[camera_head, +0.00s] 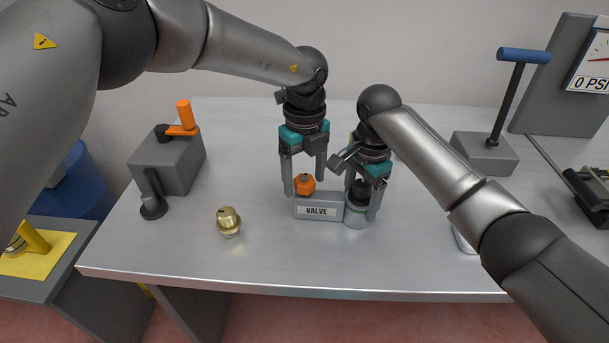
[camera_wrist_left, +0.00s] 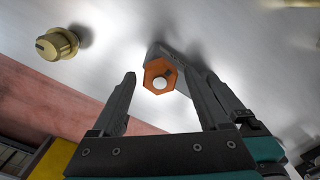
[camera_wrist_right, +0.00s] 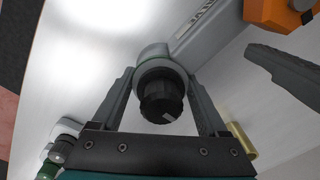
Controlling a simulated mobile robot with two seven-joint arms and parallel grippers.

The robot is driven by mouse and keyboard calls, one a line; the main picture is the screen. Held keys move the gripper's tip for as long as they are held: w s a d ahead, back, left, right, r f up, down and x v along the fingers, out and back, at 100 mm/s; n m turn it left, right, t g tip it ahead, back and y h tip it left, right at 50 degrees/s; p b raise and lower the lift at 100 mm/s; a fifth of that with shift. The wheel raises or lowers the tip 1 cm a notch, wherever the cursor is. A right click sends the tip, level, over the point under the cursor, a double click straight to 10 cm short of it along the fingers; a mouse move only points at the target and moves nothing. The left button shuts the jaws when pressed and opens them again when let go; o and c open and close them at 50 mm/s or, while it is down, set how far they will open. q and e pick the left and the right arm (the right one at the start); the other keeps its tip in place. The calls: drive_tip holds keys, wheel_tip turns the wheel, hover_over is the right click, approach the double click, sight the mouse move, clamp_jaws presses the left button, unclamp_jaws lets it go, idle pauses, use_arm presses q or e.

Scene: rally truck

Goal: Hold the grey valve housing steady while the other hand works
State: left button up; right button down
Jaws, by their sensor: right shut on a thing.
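The grey valve housing (camera_head: 318,198), labelled VALVE, lies on the table. An orange hexagonal piece (camera_head: 305,183) is at its left end and a black knob (camera_head: 359,192) tops its round right end. My right gripper (camera_head: 361,201) is shut on that round end; the right wrist view shows a finger on each side of the grey cylinder (camera_wrist_right: 153,53). My left gripper (camera_head: 304,180) points down over the orange piece. In the left wrist view its open fingers stand either side of the orange hexagon (camera_wrist_left: 160,77), with gaps visible. A brass fitting (camera_head: 229,222) stands to the left.
A grey box with an orange handle (camera_head: 182,130) stands at the table's left. A blue-handled lever (camera_head: 522,55) and a gauge panel (camera_head: 587,75) are at the right. A yellow mat (camera_head: 45,262) lies on a lower surface at left. The table front between is mostly clear.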

use_arm(q)
clamp_jaws()
idle(0.4)
drive_tip(key=shift+m, duration=0.4)
drive_tip(key=m, duration=0.3)
drive_tip(key=shift+m, duration=0.4)
drive_tip(key=m, duration=0.4)
drive_tip(key=shift+m, duration=0.3)
drive_tip(key=m, duration=0.9)
drive_tip(key=shift+r+m, duration=0.1)
drive_tip(key=shift+m, duration=0.2)
drive_tip(key=shift+d, duration=0.1)
